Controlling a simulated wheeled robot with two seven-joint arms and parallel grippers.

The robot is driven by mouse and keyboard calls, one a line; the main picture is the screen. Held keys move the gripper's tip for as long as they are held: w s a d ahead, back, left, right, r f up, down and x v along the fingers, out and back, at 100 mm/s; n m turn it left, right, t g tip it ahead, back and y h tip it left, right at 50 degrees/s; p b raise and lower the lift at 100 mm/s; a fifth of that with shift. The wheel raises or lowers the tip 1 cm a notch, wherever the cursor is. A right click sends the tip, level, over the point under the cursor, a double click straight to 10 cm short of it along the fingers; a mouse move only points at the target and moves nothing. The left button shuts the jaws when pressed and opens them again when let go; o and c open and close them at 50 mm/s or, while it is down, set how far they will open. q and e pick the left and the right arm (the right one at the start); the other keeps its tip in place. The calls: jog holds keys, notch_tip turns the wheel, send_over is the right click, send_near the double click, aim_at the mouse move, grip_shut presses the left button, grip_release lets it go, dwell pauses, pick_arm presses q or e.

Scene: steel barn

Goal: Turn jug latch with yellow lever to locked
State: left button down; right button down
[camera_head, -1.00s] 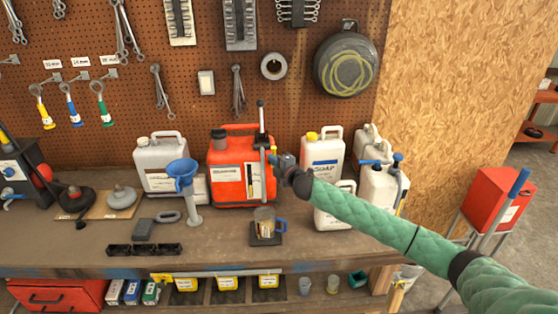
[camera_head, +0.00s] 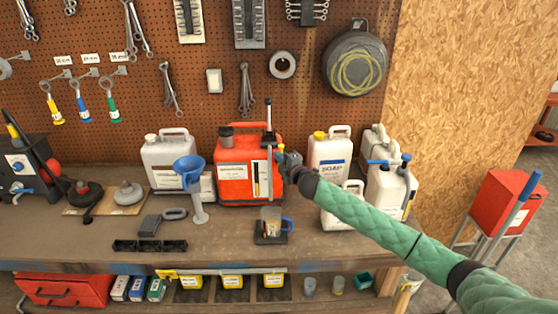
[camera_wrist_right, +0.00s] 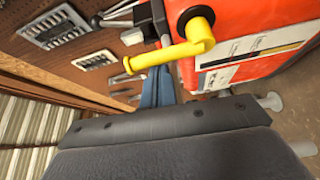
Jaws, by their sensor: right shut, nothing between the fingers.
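The red jug (camera_head: 235,186) stands upright on the bench with a dark cap and a grey upright strap or bar on its right side. Its yellow lever (camera_wrist_right: 175,52) shows large in the right wrist view, running from a round hub beside the red wall out to a narrow end at the left. In the head view only a small yellow spot (camera_head: 281,149) shows there. My right gripper (camera_head: 282,160) is at the jug's right side, shut and empty. Its blue fingers (camera_wrist_right: 154,88) lie just beyond the lever in the wrist view; I cannot tell whether they touch it. My left gripper is out of view.
A soap jug (camera_head: 329,158) and other white containers stand close on the right, beside my arm. A measuring cup (camera_head: 270,219) sits in front. Pegboard tools hang behind.

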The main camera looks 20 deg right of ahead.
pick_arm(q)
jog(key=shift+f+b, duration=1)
pick_arm(e)
jog(key=shift+d+m+t, duration=0.15)
jog(key=shift+m+t, duration=0.15)
jog(key=shift+m, duration=0.3)
